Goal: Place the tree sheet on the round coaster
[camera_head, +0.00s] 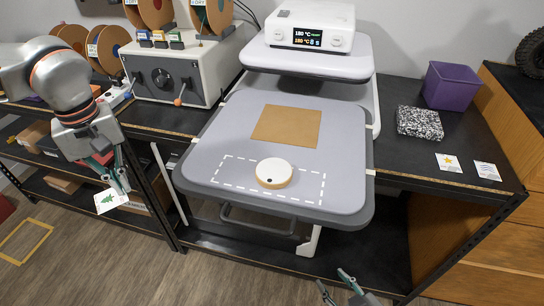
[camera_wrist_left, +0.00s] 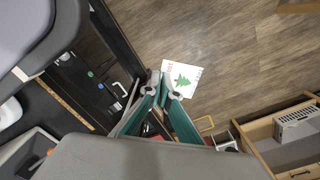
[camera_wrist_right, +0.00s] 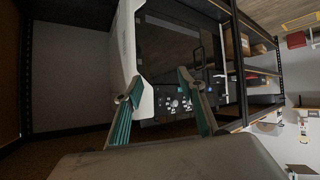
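The tree sheet (camera_head: 110,200) is a small white card with a green tree on it. My left gripper (camera_head: 118,188) is shut on its edge and holds it in the air left of the press, in front of the shelf. The sheet also shows between the fingertips in the left wrist view (camera_wrist_left: 181,78). The round coaster (camera_head: 274,172) is white on top with a tan edge and a small dark dot. It lies inside the dashed outline on the grey press plate (camera_head: 215,150). My right gripper (camera_head: 340,284) is low in front of the press; its fingers are apart and empty in the right wrist view (camera_wrist_right: 160,88).
A brown square sheet (camera_head: 287,126) lies behind the coaster. The raised upper press plate (camera_head: 308,62) is at the back. A star sheet (camera_head: 448,162), another small sheet (camera_head: 487,171), a speckled block (camera_head: 419,123) and a purple bin (camera_head: 451,87) stand on the right.

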